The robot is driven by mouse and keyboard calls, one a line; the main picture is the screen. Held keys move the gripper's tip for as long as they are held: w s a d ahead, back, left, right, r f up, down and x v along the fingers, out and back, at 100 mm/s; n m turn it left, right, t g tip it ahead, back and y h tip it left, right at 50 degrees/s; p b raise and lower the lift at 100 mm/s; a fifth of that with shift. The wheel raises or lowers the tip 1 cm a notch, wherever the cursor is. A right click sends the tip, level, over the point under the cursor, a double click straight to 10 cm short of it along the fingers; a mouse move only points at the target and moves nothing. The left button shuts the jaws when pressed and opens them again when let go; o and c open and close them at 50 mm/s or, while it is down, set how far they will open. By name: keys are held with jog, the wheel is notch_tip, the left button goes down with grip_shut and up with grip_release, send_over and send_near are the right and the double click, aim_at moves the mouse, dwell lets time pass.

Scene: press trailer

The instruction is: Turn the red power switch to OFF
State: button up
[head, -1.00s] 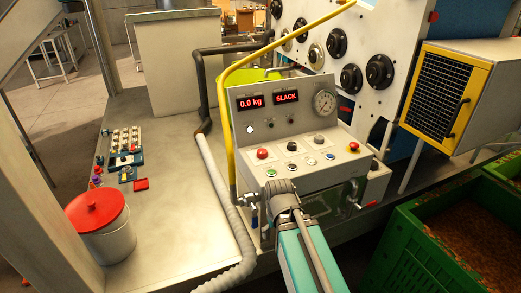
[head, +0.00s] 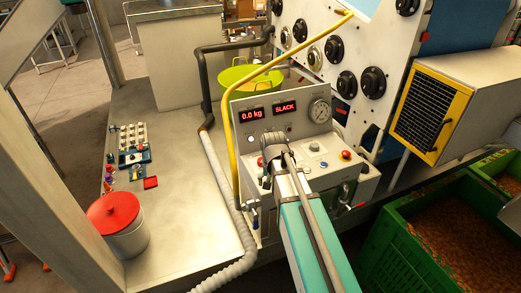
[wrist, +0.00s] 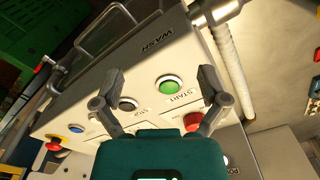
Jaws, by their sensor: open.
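A red round control (wrist: 192,121) shows in the wrist view on the grey console, partly behind one finger, close to a label partly hidden that starts "PO". In the head view a red control (head: 260,161) sits at the left of the panel, partly covered by my arm. Its switch position cannot be read. My gripper (wrist: 160,75) is open and empty, its fingers spread on either side of a green START button (wrist: 170,86). In the head view the gripper end (head: 275,146) is over the left-middle of the panel. I see no clear contact.
A black knob (wrist: 128,103), a blue button (wrist: 76,128) and a red mushroom button on yellow (wrist: 55,143) share the panel. A yellow pipe (head: 232,120) rises at the console's left. Displays above read 0.0 kg and SLACK. Green crates (head: 400,225) stand at the right.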

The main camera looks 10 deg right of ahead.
jog(key=w+r+m+p, duration=0.7)
jog(key=w+r+p, duration=0.3)
jog(key=w, duration=0.6)
jog(key=shift+r, duration=0.85)
jog(key=shift+f, duration=0.1)
notch_tip(320, 180, down, 14)
jog(key=b, duration=1.3)
jog(key=shift+r, duration=0.2)
jog(key=shift+b, duration=0.3)
jog(key=shift+c, duration=0.3)
